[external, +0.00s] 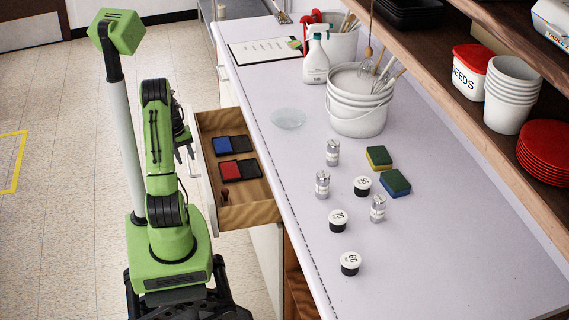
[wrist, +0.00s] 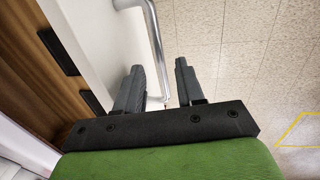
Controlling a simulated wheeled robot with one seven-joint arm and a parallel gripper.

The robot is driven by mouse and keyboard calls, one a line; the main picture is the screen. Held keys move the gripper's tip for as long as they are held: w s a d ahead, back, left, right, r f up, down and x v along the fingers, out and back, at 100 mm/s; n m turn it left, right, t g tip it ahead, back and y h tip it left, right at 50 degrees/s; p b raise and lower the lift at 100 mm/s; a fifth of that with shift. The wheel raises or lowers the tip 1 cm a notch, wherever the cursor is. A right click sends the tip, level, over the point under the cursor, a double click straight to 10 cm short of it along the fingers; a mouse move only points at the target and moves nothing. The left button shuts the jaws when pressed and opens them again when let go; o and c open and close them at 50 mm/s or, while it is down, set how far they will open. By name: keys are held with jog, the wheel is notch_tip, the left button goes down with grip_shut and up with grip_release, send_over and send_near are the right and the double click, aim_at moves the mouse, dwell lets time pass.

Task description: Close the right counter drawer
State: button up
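The counter drawer (external: 262,212) stands pulled out from the counter's left side, with a wooden inside and a white front (external: 205,165). In the wrist view, the white front (wrist: 98,40) shows at upper left, with the wooden inside at far left. A metal bar handle (wrist: 155,45) runs down along the front's outer side. My gripper (external: 180,151) is by the drawer front in the external view. In the wrist view, my gripper (wrist: 159,65) is open, its fingers apart, with the handle appearing between them. I cannot tell whether they touch it.
The drawer holds a blue-and-black pad (external: 230,145), a red-and-black pad (external: 238,170) and a small stamp-like item (external: 224,197). The counter (external: 440,260) above carries a white bucket (external: 358,122), a spray bottle (external: 315,65), shakers and sponges. The tiled floor (external: 60,130) at left is clear.

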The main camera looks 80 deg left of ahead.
jog(key=shift+w+f, duration=0.2)
jog(key=shift+f, duration=0.75)
grip_shut()
